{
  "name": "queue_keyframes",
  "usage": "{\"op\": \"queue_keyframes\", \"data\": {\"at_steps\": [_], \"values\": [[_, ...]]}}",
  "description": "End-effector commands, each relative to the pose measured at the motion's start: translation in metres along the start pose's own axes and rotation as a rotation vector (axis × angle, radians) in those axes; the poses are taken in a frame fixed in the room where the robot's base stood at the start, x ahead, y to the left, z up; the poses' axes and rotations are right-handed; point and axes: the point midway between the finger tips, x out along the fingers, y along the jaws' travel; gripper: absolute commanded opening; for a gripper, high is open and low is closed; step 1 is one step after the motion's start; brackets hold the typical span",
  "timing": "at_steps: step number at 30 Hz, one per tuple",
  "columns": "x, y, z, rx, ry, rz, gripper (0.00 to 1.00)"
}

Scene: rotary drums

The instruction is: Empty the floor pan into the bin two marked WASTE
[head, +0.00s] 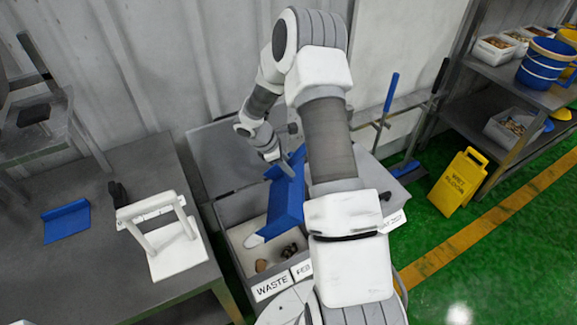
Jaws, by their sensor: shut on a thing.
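The blue floor pan (287,203) is held up and steeply tilted over an open grey bin (233,212). My gripper (284,164) is shut on the pan at its upper end; the exact grip is small and partly hidden. The bin has a WASTE label (271,287) on its front. Inside it lie a brown piece (262,265) and dark lumps (291,250). A white piece (254,240) shows near the pan's lower left edge; I cannot tell whether it touches the pan. My arm hides the pan's right side and part of the bins.
A second label (303,270) beside WASTE is partly covered, and another label (392,222) shows right of my arm. A grey table (110,265) at left carries a white stand (165,225) and a blue piece (66,220). A yellow floor sign (459,184) and shelves (490,105) stand right.

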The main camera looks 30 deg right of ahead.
Motion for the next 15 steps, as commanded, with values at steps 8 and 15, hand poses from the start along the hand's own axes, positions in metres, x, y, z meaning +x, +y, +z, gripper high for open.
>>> {"op": "queue_keyframes", "data": {"at_steps": [8, 15], "values": [[-0.028, 0.004, 0.014, 0.002, 0.000, 0.002, 0.00], [-0.049, 0.006, 0.025, 0.002, 0.000, 0.002, 0.00]]}}
